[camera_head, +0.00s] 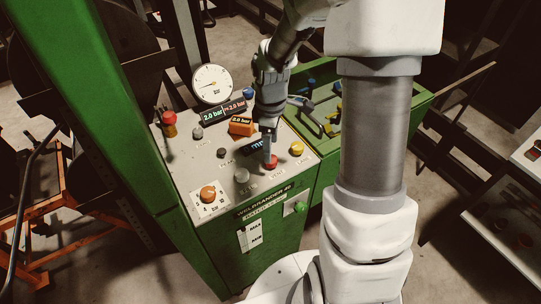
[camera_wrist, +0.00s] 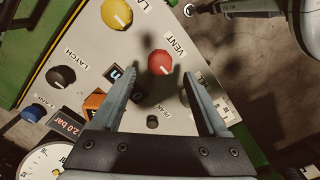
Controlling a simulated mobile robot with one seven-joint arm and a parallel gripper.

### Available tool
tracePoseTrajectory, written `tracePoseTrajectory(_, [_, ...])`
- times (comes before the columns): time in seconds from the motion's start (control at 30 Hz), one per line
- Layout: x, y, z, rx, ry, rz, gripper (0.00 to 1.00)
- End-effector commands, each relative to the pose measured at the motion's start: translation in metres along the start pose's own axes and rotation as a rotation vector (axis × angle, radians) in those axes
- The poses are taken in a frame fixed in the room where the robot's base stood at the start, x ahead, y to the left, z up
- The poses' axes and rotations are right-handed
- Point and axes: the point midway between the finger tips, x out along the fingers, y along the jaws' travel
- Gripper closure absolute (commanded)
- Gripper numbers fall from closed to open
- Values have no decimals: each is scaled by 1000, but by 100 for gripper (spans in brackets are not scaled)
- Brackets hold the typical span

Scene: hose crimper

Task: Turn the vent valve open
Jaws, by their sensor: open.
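The vent valve is a round red knob (camera_wrist: 161,62) with a pale pointer line, beside the label VENT on the light panel in the wrist view. It also shows in the head view as a red knob (camera_head: 271,163) near the panel's front right. My gripper (camera_wrist: 159,76) is open and empty, pointing down at the panel. In the wrist view its fingertips lie to the left and right of the red knob, slightly short of it.
A yellow knob (camera_head: 297,148) stands close right of the red one. A black LATCH knob (camera_wrist: 61,77), an orange box (camera_head: 241,126), a pressure gauge (camera_head: 212,84) and a red mushroom button (camera_head: 169,118) also stand on the panel. A green frame post (camera_head: 95,100) rises at left.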

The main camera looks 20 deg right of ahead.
Motion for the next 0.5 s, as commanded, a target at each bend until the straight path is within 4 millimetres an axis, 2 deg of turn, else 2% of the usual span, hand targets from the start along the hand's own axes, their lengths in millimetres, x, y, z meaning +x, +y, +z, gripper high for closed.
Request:
tracePoseTrajectory(0.03, [12, -1, 0, -1, -2, -4, 23])
tracePoseTrajectory(0.2, [36, -1, 0, -2, -1, -2, 23])
tracePoseTrajectory(0.5, [50, 0, 0, 0, 0, 1, 23])
